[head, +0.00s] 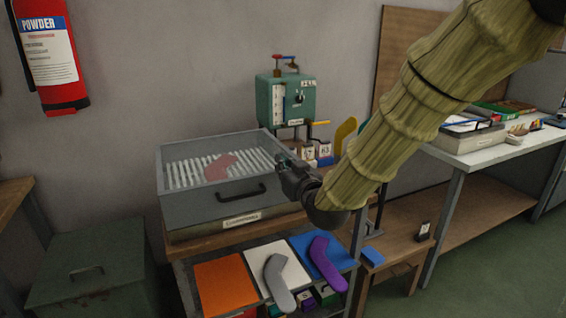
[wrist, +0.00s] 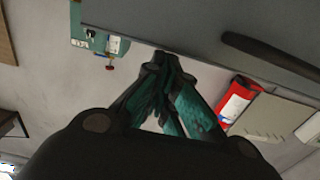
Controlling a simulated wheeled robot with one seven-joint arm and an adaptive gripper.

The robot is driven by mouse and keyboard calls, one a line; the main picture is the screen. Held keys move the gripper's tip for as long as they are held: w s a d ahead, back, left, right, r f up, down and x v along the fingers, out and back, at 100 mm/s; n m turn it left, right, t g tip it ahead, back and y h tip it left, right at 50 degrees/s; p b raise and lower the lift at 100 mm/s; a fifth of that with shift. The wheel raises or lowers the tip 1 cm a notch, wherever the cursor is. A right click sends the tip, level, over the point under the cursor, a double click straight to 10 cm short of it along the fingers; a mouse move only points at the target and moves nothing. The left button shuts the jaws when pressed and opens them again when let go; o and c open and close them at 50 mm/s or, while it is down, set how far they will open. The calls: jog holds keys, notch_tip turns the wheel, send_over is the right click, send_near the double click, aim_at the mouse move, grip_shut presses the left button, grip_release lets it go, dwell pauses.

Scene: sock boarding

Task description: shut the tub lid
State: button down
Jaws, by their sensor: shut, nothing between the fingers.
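The grey tub (head: 180,210) stands on a wooden-topped stand. White slats and a reddish flat sock-shaped piece (head: 220,166) show through its top. A dark handle (head: 241,193) is on its front panel, and a pale label is below it. I cannot tell whether a clear lid covers the top. My gripper (head: 284,163) is shut and empty at the tub's right side, close to the rim; contact cannot be told. In the wrist view the fingertips (wrist: 167,62) meet below a grey panel (wrist: 185,22) with a dark bar handle (wrist: 270,52).
A teal control box (head: 287,98) stands behind the tub. Below are orange, white and blue boards (head: 225,287) with a grey and a purple sock shape. A green chest (head: 90,278) is at lower left, a fire extinguisher (head: 50,55) on the wall. A white bench (head: 480,137) is at right.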

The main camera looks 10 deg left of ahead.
jog(key=shift+s+d+f+b, duration=0.15)
jog(key=shift+f+b, duration=0.1)
jog(key=shift+f, duration=0.25)
jog(key=shift+s+d+f+b, duration=0.1)
jog(key=shift+s+f+b, duration=0.1)
jog(key=shift+f, duration=0.3)
jog(key=shift+r, duration=0.1)
